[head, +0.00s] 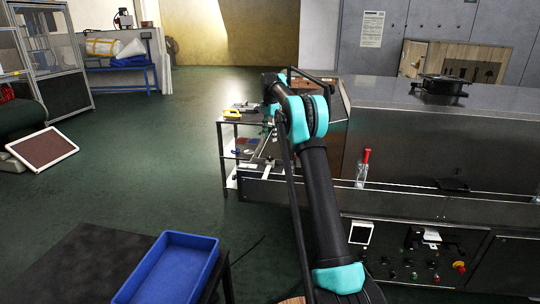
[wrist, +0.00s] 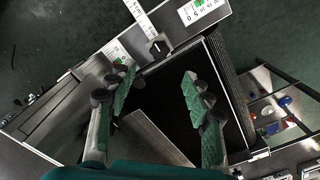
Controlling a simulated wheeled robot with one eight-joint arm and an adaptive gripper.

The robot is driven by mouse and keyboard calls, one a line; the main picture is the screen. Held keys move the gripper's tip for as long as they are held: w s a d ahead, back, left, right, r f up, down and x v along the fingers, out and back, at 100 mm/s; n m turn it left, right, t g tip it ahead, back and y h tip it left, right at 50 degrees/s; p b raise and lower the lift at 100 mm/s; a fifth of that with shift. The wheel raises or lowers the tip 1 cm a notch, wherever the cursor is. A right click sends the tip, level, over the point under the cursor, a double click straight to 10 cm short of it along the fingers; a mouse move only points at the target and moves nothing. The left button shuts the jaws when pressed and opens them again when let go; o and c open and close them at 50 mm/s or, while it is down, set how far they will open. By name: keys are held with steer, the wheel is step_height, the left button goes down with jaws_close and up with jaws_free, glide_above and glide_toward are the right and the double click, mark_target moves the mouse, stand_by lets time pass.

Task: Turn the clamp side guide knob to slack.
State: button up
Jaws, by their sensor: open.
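A dark knob (wrist: 158,47) shows in the wrist view on the metal edge of the dryer, beside a white ruler-like scale (wrist: 140,18). I take it for the clamp side guide knob, but its label is too small to read. My gripper (wrist: 160,78) is open, with its two green-padded fingers spread and nothing between them. The knob appears just beyond the fingertips, between them in the picture, and no finger appears to touch it.
Black ribbed conveyor belt (wrist: 180,118) lies beneath the fingers. White plates with green marks (wrist: 203,10) sit along the edge.

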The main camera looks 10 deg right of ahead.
mark_target(270, 159)
step_height(270, 159, down, 11)
steer(key=shift+r, duration=0.15)
steer(key=shift+c, duration=0.2)
steer(key=c, duration=1.1)
